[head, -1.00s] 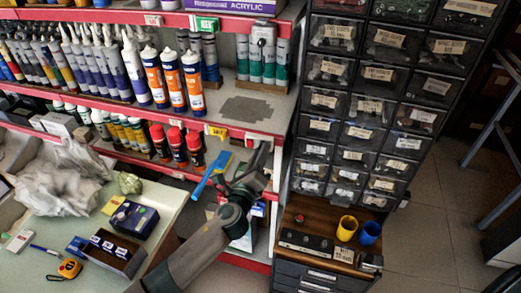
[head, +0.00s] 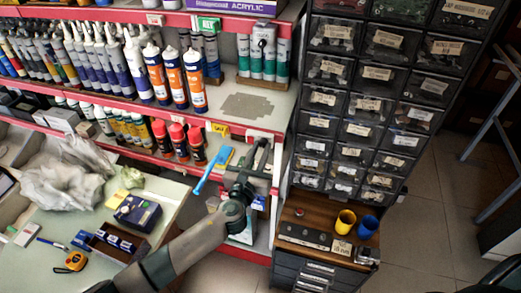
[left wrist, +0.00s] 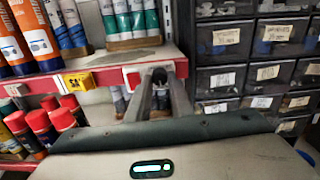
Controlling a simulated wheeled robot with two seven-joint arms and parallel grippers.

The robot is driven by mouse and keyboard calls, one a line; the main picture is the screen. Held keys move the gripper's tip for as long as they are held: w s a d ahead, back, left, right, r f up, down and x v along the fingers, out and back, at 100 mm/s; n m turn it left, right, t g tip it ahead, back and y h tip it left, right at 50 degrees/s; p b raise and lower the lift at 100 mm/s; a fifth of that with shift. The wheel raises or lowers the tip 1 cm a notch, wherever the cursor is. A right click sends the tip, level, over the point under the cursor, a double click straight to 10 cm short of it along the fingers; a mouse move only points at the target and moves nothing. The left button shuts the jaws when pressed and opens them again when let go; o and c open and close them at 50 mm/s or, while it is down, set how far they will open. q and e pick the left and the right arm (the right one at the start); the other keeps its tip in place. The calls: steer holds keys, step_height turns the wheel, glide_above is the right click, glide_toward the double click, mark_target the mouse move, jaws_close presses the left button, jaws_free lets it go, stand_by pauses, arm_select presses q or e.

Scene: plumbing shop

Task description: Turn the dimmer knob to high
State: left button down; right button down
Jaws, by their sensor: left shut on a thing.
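My left gripper (head: 262,146) reaches the red front edge of the lower shelf, near its right end. In the left wrist view its two fingers (left wrist: 160,84) close around a small dark round knob (left wrist: 159,74) at that edge. I take this to be the dimmer knob. The fingers cover its sides, and I cannot read its setting or any marks. In the head view my gripper hides it. My right gripper is not in view.
A blue brush (head: 213,171) is just left of my gripper. Spray cans (head: 178,141) stand below the shelf. A drawer cabinet (head: 363,100) rises close on the right. Below are a yellow cup (head: 345,220) and a blue cup (head: 368,228).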

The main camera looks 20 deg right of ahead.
arm_select(q)
steer(key=shift+f+m, duration=0.1)
steer(key=shift+m, duration=0.2)
steer(key=c, duration=1.9)
jaws_free()
steer(key=shift+o, duration=0.2)
steer(key=b+v, duration=0.4)
steer(key=v, duration=1.3)
steer(key=shift+a, duration=0.2)
steer(key=shift+s, duration=0.15)
